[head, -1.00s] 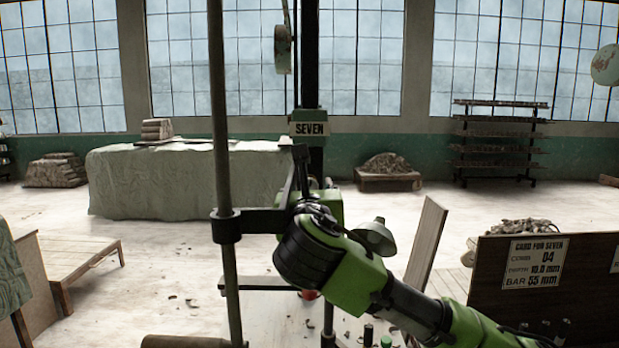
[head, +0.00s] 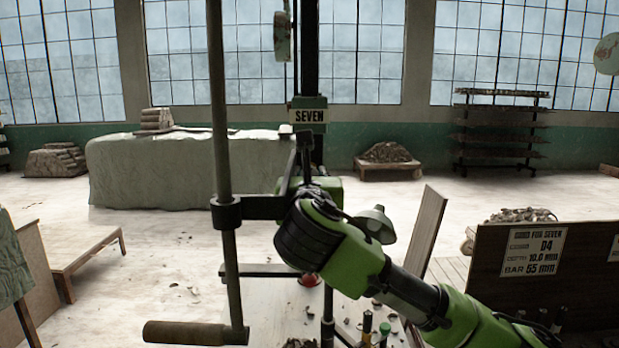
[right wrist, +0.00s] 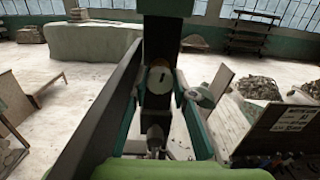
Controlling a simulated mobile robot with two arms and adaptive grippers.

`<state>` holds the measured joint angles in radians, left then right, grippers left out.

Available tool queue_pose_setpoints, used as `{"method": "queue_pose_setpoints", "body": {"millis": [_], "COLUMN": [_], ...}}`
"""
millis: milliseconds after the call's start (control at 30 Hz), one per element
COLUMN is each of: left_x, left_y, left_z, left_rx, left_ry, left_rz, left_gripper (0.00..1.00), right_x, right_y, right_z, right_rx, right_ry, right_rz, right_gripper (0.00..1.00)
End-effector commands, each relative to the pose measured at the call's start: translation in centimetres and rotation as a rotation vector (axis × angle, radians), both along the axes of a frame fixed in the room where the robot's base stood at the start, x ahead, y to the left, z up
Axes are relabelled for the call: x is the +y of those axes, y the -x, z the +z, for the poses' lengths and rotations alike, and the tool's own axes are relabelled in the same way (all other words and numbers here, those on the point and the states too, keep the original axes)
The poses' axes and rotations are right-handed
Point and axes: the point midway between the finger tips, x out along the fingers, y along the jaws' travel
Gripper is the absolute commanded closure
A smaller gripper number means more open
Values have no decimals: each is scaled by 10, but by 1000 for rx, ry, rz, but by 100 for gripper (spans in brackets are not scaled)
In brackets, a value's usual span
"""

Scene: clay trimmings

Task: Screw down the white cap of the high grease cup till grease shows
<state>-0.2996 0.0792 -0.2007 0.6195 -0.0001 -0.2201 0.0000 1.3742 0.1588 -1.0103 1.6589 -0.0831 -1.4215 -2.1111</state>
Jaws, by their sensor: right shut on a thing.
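The white cap (right wrist: 160,80) shows in the right wrist view as a pale round face with a dark mark on it. It sits against a dark upright post. A small brownish-orange patch shows at its upper edge; I cannot tell whether it is grease. My right gripper (right wrist: 160,86) is shut on the cap, one finger on each side. In the head view my right wrist and arm hide the cap and most of the gripper. The post carries a green sign (head: 309,116) reading SEVEN. My left gripper is not in view.
A long dark lever (head: 222,150) with a wooden handle (head: 186,332) stands left of my right arm. A dark board with a card (head: 532,252) stands at right. A bell-shaped lamp shade (head: 375,224) is close behind my arm. A covered table (head: 165,172) stands farther back.

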Motion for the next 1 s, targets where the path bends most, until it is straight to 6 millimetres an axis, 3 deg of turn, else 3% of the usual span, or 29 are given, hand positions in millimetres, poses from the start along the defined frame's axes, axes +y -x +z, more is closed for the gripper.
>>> {"method": "queue_pose_setpoints", "body": {"millis": [1000], "left_x": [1], "left_y": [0], "left_z": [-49], "left_rx": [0], "left_ry": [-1], "left_rz": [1], "left_gripper": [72], "right_x": [-3], "right_y": [0], "right_z": [-2], "right_rx": [-3], "right_ry": [-899], "right_rz": [0], "right_gripper": [97]}}
